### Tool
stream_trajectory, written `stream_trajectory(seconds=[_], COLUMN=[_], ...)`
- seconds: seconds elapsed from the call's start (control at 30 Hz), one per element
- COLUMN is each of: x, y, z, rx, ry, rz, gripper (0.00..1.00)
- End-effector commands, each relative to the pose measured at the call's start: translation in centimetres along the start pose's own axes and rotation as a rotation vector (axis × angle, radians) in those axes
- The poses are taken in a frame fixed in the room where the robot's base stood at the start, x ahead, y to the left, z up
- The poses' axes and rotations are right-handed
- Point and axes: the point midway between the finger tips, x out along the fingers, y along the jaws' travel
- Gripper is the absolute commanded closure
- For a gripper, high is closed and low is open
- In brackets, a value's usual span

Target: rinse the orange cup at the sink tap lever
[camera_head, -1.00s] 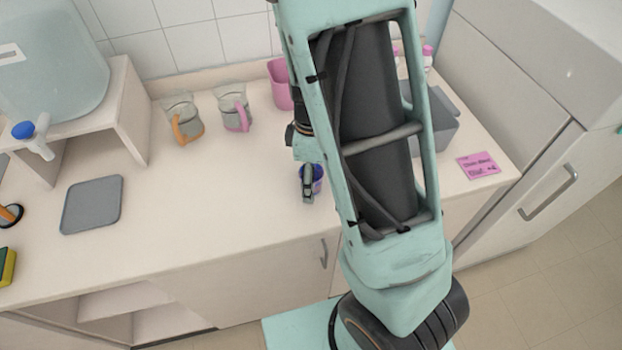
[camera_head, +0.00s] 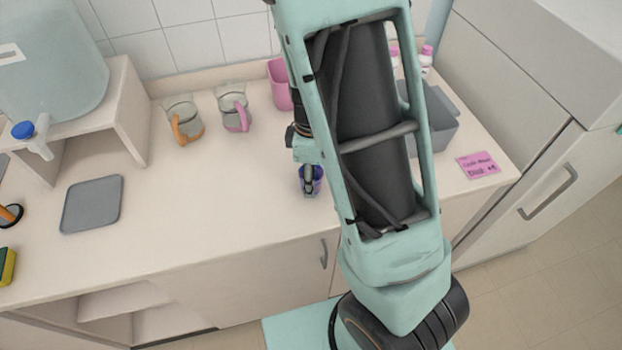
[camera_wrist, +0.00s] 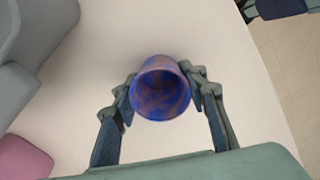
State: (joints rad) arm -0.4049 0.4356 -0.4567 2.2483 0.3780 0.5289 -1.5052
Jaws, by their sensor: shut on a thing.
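My gripper (camera_wrist: 160,95) is shut on a small cup (camera_wrist: 160,65), with one finger on each side of it. The cup is blue-purple, with orange-brown mottling inside, and I look into its open mouth in the wrist view. In the head view the cup (camera_head: 317,181) shows partly behind my gripper (camera_head: 309,190), over the counter's front part; whether it touches the counter is unclear. No plainly orange cup shows; a clear jug (camera_head: 182,112) has an orange handle. A spout with a blue lever (camera_head: 22,130) is on the water tank at the left. No sink is visible.
The tank (camera_head: 50,70) stands on a raised shelf. A grey tray (camera_head: 91,204) lies before it. A pink-handled jug (camera_head: 233,100), a pink container (camera_head: 280,85) and a grey bin (camera_head: 440,130) stand toward the back. The counter between tray and gripper is clear.

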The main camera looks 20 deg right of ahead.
Motion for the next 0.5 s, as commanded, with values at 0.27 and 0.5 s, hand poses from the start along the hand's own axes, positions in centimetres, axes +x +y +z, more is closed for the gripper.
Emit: stream_trajectory(seconds=[0.27, 0.5], x=[-0.9, -3.7], y=[0.0, 0.0], z=[0.0, 0.0], rx=[0.000, 0.000], ry=[0.001, 0.001], rz=[0.000, 0.001], gripper=[0.75, 0.75])
